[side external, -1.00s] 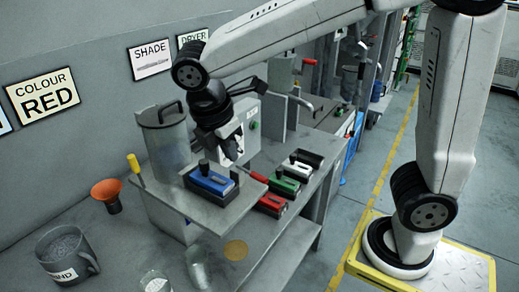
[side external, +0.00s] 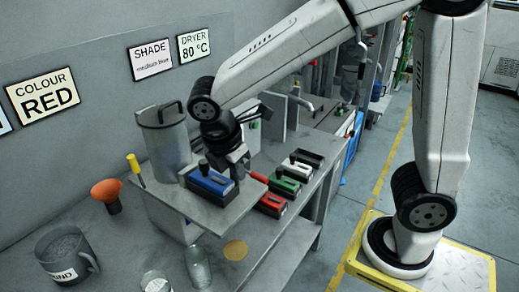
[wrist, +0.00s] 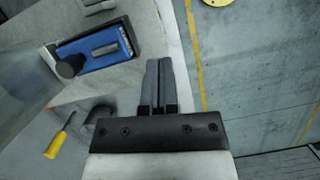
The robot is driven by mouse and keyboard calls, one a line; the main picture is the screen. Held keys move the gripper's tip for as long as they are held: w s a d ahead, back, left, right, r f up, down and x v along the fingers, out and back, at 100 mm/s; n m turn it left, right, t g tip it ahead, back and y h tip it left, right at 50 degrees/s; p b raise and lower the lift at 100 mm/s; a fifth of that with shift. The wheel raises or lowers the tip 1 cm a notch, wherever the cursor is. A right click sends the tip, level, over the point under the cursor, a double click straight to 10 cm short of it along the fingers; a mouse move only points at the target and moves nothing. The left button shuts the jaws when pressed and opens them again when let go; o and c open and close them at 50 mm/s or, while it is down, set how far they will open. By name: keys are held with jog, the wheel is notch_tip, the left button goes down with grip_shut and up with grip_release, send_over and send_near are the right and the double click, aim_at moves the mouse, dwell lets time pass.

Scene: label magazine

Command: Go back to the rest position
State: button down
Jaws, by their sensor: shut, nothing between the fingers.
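My gripper (side external: 238,168) is above the bench, just right of the blue block with a black knob (side external: 212,180), which sits on a grey raised plate (side external: 222,214). In the wrist view my gripper (wrist: 159,62) points down with its two fingers together and nothing between them. The blue block (wrist: 92,48) lies to the left of the fingers there, apart from them. The fingertips are small and partly dark in the side view.
Red (side external: 270,204), green (side external: 285,186) and white (side external: 297,169) blocks stand in a row to the right.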

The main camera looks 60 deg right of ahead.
jog(key=x, duration=0.4)
jog(key=shift+d+f, duration=0.15)
jog(key=shift+d, duration=0.3)
jog(key=shift+s+d+f, duration=0.1)
jog(key=shift+d+f, duration=0.05)
jog(key=shift+d, duration=0.85)
jog(key=shift+a, duration=0.1)
